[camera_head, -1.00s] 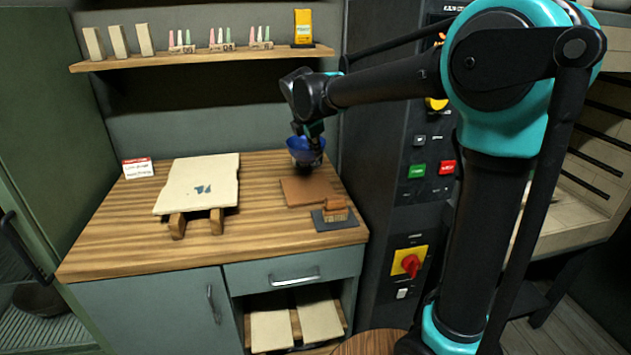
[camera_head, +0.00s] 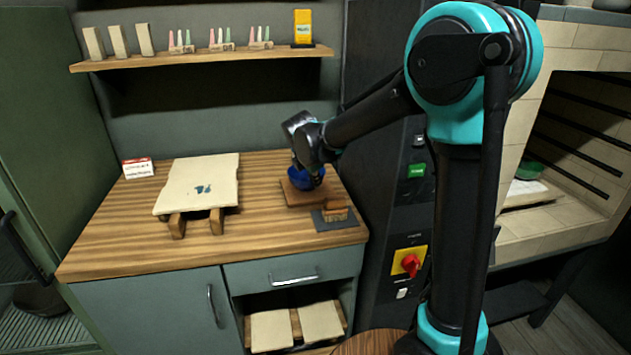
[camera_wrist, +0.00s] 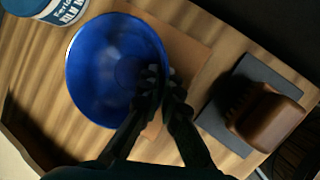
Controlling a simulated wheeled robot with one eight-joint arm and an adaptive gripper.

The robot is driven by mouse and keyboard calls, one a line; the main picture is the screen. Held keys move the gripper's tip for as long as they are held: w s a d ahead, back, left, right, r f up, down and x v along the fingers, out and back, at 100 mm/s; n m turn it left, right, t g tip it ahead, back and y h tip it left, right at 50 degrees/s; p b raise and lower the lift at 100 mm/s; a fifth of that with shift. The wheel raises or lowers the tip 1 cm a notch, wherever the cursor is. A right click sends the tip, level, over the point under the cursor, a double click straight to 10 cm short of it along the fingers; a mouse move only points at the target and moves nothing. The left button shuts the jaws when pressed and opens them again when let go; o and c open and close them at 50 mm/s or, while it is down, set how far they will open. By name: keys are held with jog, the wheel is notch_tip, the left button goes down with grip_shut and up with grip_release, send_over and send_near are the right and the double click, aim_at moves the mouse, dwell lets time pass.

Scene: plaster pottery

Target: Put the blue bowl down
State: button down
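The blue bowl (camera_head: 306,178) is upright at the brown square mat (camera_head: 294,197) on the wooden worktop. In the wrist view the bowl (camera_wrist: 112,72) lies over the brown mat (camera_wrist: 190,50), and its open top faces the camera. My gripper (camera_wrist: 160,85) reaches the bowl's near right rim, with its two dark fingers close together on the wall there. In the head view the gripper (camera_head: 308,168) is partly hidden by the wrist. The bowl's base is hidden, so contact with the mat is hard to confirm.
A brown-handled brush (camera_head: 336,208) on a dark pad (camera_head: 335,219) sits close to the mat's front right. A pale slab (camera_head: 200,185) on wooden supports stands to the left. A jar (camera_wrist: 50,8) shows at the wrist view's top left corner.

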jog(key=c, duration=1.7)
grip_release()
jog(key=shift+f, duration=0.1)
jog(key=v, duration=1.2)
